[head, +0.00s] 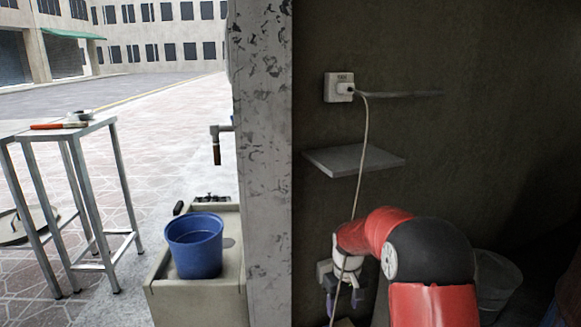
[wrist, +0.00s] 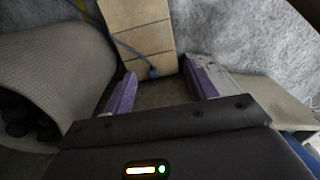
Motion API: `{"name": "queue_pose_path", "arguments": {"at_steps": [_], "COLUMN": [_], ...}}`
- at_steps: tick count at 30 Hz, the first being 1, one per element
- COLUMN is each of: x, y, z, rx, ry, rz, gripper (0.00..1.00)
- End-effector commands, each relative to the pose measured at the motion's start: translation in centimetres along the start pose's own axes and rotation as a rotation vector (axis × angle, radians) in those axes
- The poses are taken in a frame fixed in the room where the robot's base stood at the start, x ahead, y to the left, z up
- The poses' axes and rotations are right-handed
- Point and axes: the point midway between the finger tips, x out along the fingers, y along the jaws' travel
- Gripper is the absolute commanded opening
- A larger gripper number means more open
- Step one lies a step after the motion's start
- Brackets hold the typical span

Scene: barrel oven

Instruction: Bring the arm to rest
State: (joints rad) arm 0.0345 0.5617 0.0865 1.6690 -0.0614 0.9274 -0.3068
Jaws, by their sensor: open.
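My red and black arm is bent low at the right of the head view, in front of the dark wall. My gripper (head: 333,303) points down at its end, with purple finger parts partly visible near the bottom edge. In the wrist view my gripper (wrist: 160,75) shows two purple-sided fingers spread wide apart. Nothing is held between them. A beige panelled block (wrist: 138,35) with a blue cord (wrist: 135,52) lies beyond the fingertips. I cannot tell how far away it is.
A white cable (head: 364,150) hangs from a wall socket (head: 339,87) and passes by my gripper. A grey shelf (head: 354,160) juts out above my arm. A blue bucket (head: 194,246) stands on a stone basin left of the pillar (head: 262,150). A metal table (head: 108,190) stands far left.

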Motion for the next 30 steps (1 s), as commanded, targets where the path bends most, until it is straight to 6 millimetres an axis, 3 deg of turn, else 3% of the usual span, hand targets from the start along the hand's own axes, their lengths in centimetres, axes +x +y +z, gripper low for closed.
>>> {"name": "queue_pose_path", "arguments": {"at_steps": [8, 17, 23, 30], "x": [-3.8, -10.2, -16.3, -21.8], "y": [-0.5, -1.7, -3.5, -6.6], "z": [1.6, 5.4, 10.8, 19.7], "rx": [0.026, 0.08, 0.146, 0.252], "ry": [0.037, 0.106, 0.195, 0.332], "rz": [0.02, 0.052, 0.082, 0.103], "gripper": [0.57, 0.57, 0.57, 0.57]}}
